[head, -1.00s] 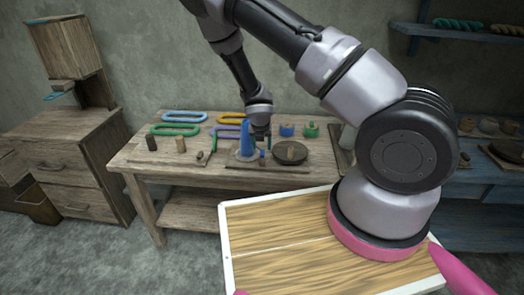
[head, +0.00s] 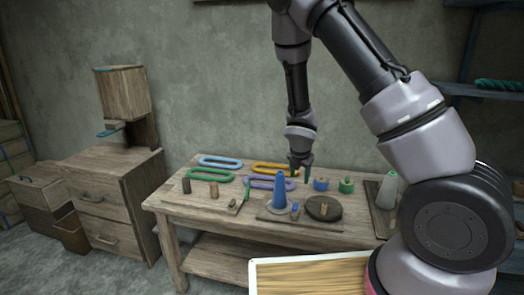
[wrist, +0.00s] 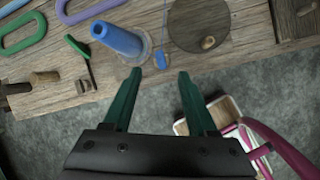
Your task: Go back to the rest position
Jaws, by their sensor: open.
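My gripper (head: 301,172) hangs above the wooden workbench (head: 235,225), near its middle in the head view. In the wrist view its two green fingers (wrist: 158,98) are spread apart with nothing between them. A blue cone (head: 279,193) stands on a board just left of and below the gripper in the head view. In the wrist view the blue cone (wrist: 118,40) lies beyond the left fingertip, apart from it. A round dark disc (wrist: 200,22) with a small wooden peg is beyond the right fingertip.
Blue, green, yellow and purple loops lie along the bench, with the blue loop (head: 220,162) at the back. A pale cone (head: 388,190) stands at the right. A wooden drawer cabinet (head: 105,210) stands left of the bench. Grey floor (head: 120,275) is open in front.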

